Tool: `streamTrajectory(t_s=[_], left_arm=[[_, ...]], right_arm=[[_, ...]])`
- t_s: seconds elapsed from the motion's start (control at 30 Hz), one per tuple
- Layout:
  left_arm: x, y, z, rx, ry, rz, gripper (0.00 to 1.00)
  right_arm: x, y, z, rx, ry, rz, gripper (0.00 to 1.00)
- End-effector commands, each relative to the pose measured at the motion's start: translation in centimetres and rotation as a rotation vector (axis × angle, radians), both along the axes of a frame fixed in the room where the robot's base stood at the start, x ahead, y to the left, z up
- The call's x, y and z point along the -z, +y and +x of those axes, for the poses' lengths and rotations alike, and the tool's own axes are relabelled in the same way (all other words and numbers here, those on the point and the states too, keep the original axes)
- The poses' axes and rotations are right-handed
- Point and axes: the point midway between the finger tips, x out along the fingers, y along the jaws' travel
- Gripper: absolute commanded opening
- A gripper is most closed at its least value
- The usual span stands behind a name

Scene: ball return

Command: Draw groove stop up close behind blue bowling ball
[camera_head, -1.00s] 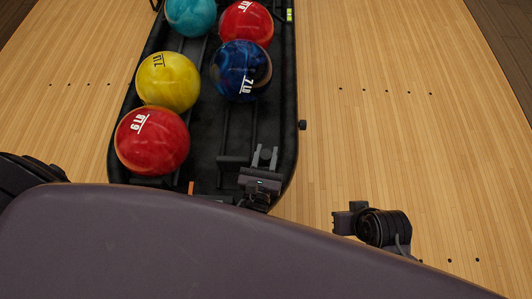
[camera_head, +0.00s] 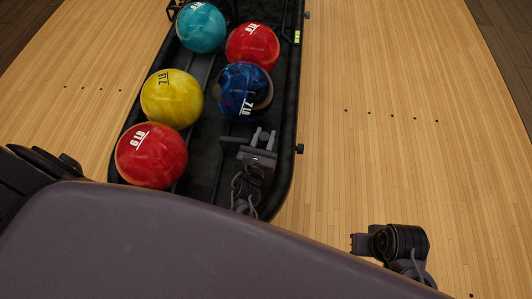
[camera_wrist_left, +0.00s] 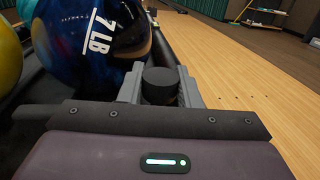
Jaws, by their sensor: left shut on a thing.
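The blue bowling ball (camera_head: 243,90), marked 7 LB, sits in the right groove of the black ball return. It also fills the upper left of the left wrist view (camera_wrist_left: 80,42). My left gripper (camera_head: 264,137) is just on the near side of this ball. It is shut on the groove stop's dark round knob (camera_wrist_left: 160,86), which shows between its fingers. A dark bar of the stop (camera_head: 234,139) reaches left from the gripper across the groove. A small gap seems to separate stop and ball. My right gripper (camera_head: 362,242) is over the lane at lower right; its fingers are unclear.
A red ball (camera_head: 252,46) lies beyond the blue one. A teal ball (camera_head: 201,28), a yellow ball (camera_head: 172,97) and a red 6 LB ball (camera_head: 151,156) line the left groove. The raised black rim (camera_head: 292,110) bounds the right side. The wooden lane right of it is clear.

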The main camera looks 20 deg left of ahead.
Motion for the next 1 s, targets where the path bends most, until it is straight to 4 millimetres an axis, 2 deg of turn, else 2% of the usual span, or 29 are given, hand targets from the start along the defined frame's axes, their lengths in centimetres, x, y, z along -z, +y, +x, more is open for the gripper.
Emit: streamTrajectory(t_s=[0.03, 0.1, 0.3, 0.5, 0.77, 0.8, 0.93, 1.0], left_arm=[[-0.2, 0.4, 1.5, -0.003, -0.010, -0.001, 0.00], [-0.2, 0.8, 2.8, -0.003, -0.009, -0.002, 0.00], [-0.2, 1.5, 5.3, -0.003, -0.008, -0.003, 0.00], [-0.2, 1.8, 6.1, -0.002, -0.008, -0.004, 0.00], [-0.2, 1.8, 6.1, -0.002, -0.008, -0.004, 0.00], [-0.2, 1.8, 6.1, -0.002, -0.008, -0.004, 0.32], [-0.2, 1.7, 6.0, -0.002, -0.006, -0.003, 0.49], [-0.2, 1.7, 6.0, -0.002, -0.005, -0.003, 0.52]], right_arm=[[0.2, 0.1, 0.0, -0.002, -0.004, 0.002, 0.00], [0.3, 0.2, 0.1, -0.004, -0.011, 0.006, 0.00], [0.4, 0.6, 0.3, -0.011, -0.031, 0.015, 0.00], [0.4, 0.7, 0.4, -0.013, -0.041, 0.019, 0.00], [0.3, 0.7, 0.4, -0.014, -0.041, 0.020, 0.00], [0.3, 0.7, 0.4, -0.014, -0.041, 0.020, 0.00], [0.3, 0.7, 0.4, -0.015, -0.040, 0.020, 0.00], [0.3, 0.8, 0.4, -0.015, -0.040, 0.021, 0.00]])
